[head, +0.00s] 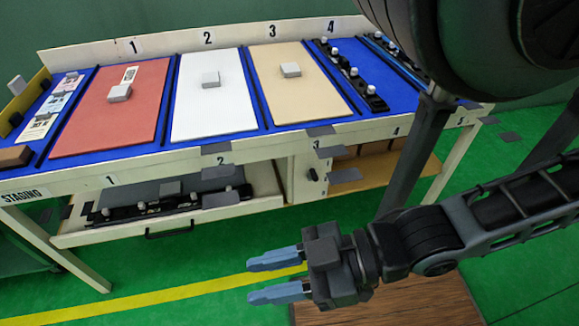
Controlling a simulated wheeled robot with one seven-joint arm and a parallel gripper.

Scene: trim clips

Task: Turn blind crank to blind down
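I cannot make out a blind or a blind crank in this view. My gripper (251,281) is at the lower middle, pointing left, with its two blue fingers apart and nothing between them. It is in front of the workbench, over the green floor, and touches nothing that I can see. My arm and a large dark part cover the right side, so whatever is behind them is hidden.
The workbench (185,157) has numbered bays with a red panel (90,122), a white panel (212,112), a beige panel (300,92) and black clip strips (350,75). An open drawer (85,238) holds black parts. A wooden surface (420,305) lies beneath my arm.

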